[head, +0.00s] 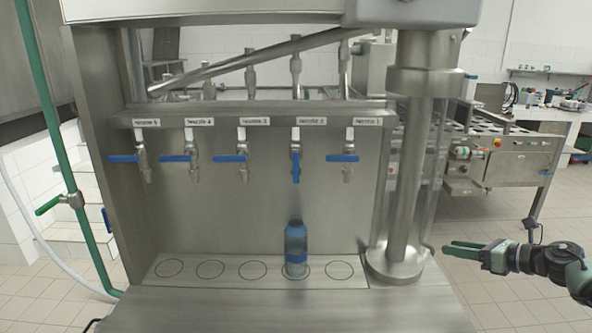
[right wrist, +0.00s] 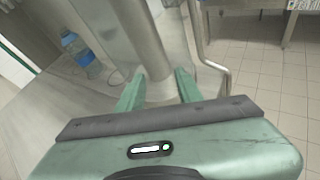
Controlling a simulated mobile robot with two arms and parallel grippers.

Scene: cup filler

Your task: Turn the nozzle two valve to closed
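The nozzle two valve (head: 296,163) is second from the right in a row of valves under labels. Its blue handle points straight down, in line with the nozzle, while the other handles lie level. A blue bottle (head: 296,243) stands upright below it on a marked circle; it also shows in the right wrist view (right wrist: 76,48). My right gripper (head: 447,248) is low at the right, beyond the machine's column and well away from the valve. In the right wrist view its two green fingers (right wrist: 157,88) are apart with nothing held. My left gripper is not in view.
A thick steel column (head: 405,180) stands between my right gripper and the valves. The nozzle one valve (head: 347,158) is to the right of nozzle two. A green pipe (head: 60,140) runs at the left. The drip shelf (head: 190,283) has other empty circles.

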